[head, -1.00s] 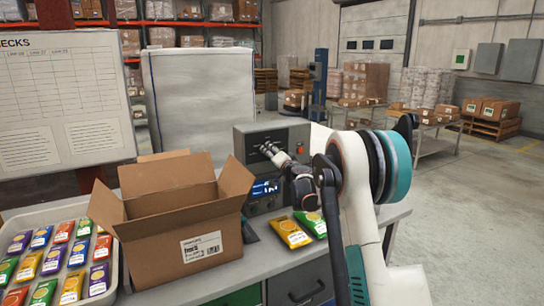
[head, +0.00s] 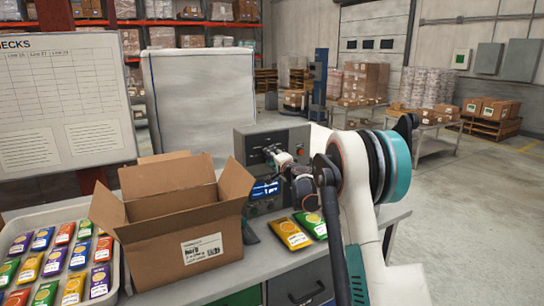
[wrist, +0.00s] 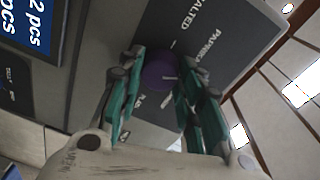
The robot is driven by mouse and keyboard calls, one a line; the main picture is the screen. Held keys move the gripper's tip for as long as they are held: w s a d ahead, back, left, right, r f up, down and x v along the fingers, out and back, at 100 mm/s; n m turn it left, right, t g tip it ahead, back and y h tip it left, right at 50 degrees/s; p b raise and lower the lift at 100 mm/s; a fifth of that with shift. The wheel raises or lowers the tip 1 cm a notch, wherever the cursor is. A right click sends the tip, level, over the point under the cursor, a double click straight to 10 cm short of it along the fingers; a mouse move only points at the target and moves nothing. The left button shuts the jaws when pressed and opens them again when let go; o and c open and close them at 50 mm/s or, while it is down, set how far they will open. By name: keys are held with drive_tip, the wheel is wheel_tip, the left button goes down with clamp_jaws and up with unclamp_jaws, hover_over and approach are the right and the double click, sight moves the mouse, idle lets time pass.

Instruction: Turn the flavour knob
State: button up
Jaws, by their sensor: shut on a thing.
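The flavour knob (wrist: 159,72) is round and purple and sits on a dark grey panel (wrist: 224,35) in the wrist view. A short white line shows on the knob's right side. The labels SALTED and PAPRIKA are printed beside it, and another label is partly hidden by my fingers. My gripper (wrist: 160,64) has its teal fingers on both sides of the knob, shut on it. In the head view my gripper (head: 272,153) reaches the front of the grey weigher box (head: 247,140), where it hides the knob.
A lit blue display (head: 265,190) is below my gripper on the weigher. An open cardboard box (head: 178,245) stands left of it. Flavour packets (head: 290,233) lie in front on the bench. A tray (head: 117,262) of packets is at far left.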

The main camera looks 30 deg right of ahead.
drive_tip(key=m, duration=0.4)
drive_tip(key=shift+d+m+p, duration=0.1)
drive_tip(key=shift+m+p, duration=0.2)
drive_tip(key=shift+p, duration=0.1)
idle(0.4)
drive_tip(key=o, duration=1.1)
drive_tip(key=s, duration=1.2)
drive_tip(key=shift+r, duration=0.35)
drive_tip(key=shift+a, duration=0.2)
